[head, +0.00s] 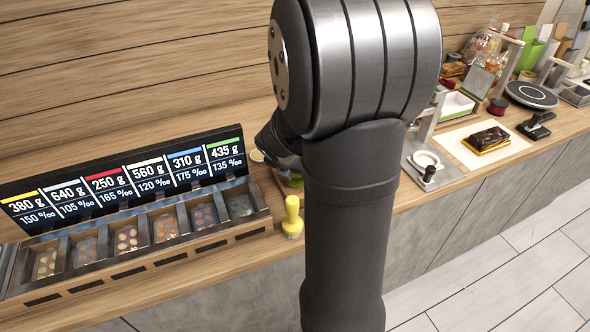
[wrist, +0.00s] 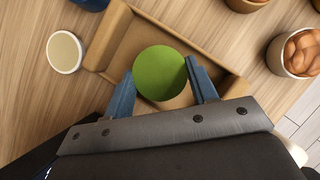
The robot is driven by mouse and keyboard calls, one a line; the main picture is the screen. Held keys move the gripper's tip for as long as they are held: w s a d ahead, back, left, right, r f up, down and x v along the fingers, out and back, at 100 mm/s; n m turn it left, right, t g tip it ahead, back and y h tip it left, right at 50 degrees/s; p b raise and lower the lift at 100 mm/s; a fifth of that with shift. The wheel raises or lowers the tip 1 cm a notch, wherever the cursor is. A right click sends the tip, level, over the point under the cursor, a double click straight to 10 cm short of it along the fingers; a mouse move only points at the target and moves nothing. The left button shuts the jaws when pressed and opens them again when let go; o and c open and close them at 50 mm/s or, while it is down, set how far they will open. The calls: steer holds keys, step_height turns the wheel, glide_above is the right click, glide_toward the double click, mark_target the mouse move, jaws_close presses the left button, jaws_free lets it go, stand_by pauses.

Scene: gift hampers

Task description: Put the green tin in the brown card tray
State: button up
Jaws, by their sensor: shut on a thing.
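The green tin (wrist: 160,72) shows in the wrist view as a round, plain green top. My gripper (wrist: 160,82) is shut on it, with one blue finger on each side. The brown card tray (wrist: 112,38) lies beneath, and the tin appears over its inside. I cannot tell how high the tin is above the tray floor, or whether it touches it.
A cream-topped round tin (wrist: 65,52) lies left of the tray. A tub of brown eggs or nuts (wrist: 300,52) stands to the right.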

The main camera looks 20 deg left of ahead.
steer(key=shift+f, duration=0.1)
steer(key=o, duration=1)
steer(key=shift+s+r, duration=0.1)
steer(key=shift+r, duration=0.3)
steer(key=v, duration=1.1)
steer(key=shift+s+r, duration=0.1)
steer(key=shift+r, duration=0.1)
steer(key=shift+f, duration=0.1)
steer(key=x, duration=1.2)
